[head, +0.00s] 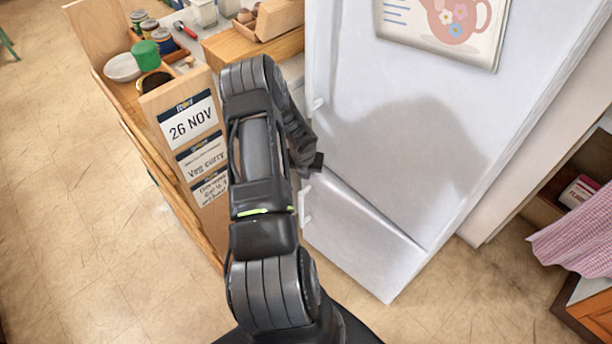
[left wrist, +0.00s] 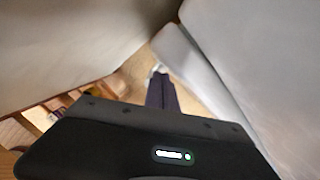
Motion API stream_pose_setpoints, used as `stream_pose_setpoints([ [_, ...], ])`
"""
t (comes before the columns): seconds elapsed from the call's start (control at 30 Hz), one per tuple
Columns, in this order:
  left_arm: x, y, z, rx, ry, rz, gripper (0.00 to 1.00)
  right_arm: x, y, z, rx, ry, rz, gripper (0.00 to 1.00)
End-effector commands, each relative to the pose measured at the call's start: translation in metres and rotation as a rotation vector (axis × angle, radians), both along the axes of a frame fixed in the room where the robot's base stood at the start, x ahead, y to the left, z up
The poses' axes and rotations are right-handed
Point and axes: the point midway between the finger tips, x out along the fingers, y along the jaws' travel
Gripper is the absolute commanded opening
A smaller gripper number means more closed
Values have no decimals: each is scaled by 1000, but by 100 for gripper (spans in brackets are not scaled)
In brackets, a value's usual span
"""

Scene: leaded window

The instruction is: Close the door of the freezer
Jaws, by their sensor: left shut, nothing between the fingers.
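The freezer is the lower compartment of a tall white fridge-freezer. Its door (head: 358,236) shows below a slanting seam in the head view, with a small handle (head: 307,205) at its left edge. A thin dark line shows along part of the seam; I cannot tell how far the door stands open. My left gripper (head: 317,163) is shut and empty, by the left edge of the fridge near the seam. In the left wrist view its fingers (left wrist: 160,88) are together between pale surfaces; I cannot tell whether they touch. My right gripper is not in view.
The upper fridge door (head: 400,110) carries a teapot picture (head: 450,25). A wooden counter (head: 235,45) with jars and a bowl stands to the left, with label cards (head: 188,120) at its front. A pink checked cloth (head: 580,235) hangs at right. Floor at lower left is clear.

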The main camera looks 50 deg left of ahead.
Motion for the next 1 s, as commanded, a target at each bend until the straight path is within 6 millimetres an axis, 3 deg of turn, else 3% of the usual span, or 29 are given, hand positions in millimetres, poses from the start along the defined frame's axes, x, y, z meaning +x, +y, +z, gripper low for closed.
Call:
stream_pose_setpoints([
  [0.2, -7, -5, 37, 1, -2, 2, 0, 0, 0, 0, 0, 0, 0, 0],
  [0.37, -9, -9, 51, 1, -1, 1, 0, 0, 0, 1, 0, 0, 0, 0],
  [0.77, -9, -11, 52, -6, -3, 11, 0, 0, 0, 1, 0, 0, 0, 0],
  [0.87, -6, -20, 49, -30, -18, 56, 0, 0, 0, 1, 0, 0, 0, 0],
  [1.0, 3, -51, 41, -124, -66, 236, 0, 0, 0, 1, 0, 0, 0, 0],
])
